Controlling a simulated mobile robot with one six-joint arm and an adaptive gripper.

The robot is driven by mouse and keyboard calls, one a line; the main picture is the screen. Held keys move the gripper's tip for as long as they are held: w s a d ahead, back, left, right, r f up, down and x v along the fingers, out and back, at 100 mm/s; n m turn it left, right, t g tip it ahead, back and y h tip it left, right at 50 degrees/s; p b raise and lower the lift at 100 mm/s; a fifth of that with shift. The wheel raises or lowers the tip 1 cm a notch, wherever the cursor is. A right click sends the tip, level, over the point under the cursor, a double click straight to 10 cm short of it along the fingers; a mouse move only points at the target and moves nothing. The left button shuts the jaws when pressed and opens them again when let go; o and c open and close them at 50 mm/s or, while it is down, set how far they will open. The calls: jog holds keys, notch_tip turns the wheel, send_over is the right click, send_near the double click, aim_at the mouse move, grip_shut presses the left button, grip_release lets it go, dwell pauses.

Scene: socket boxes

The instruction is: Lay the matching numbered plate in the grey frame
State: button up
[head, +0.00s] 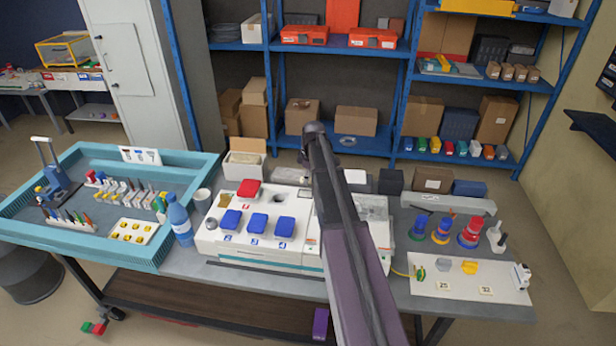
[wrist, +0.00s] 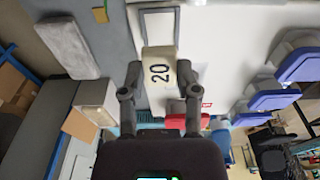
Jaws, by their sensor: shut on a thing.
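My gripper (wrist: 160,70) is shut on a cream plate (wrist: 160,56) marked with a black 20, one finger on each side of it. The grey frame (wrist: 177,24) shows just beyond the plate in the wrist view, on a white surface. The plate overlaps the frame's near edge in the picture; I cannot tell the height between them. Two other numbered plates, 25 (head: 443,286) and 32 (head: 486,290), lie on the white board at the right.
The white console (head: 265,262) carries blue lids (head: 258,224) and a red lid (head: 249,189); lids also show at the right of the wrist view (wrist: 273,101). A blue bottle (head: 180,222) and a teal tray (head: 148,262) stand left. Ring stacks (head: 441,234) stand right.

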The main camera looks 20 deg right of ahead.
aim_at(306, 195)
jog(key=shift+a+f+b, duration=0.15)
jog(key=shift+f+b, duration=0.5)
jog(key=shift+b, duration=0.05)
jog(key=shift+f+b, duration=1.4)
jog(key=shift+f, duration=0.1)
jog(key=shift+f+b, duration=0.7)
jog(key=shift+b, duration=0.05)
jog(key=shift+f, duration=0.1)
jog(key=o, duration=1)
notch_tip(306, 195, up, 7)
jog(key=p, duration=0.7)
jog(key=shift+w, duration=0.1)
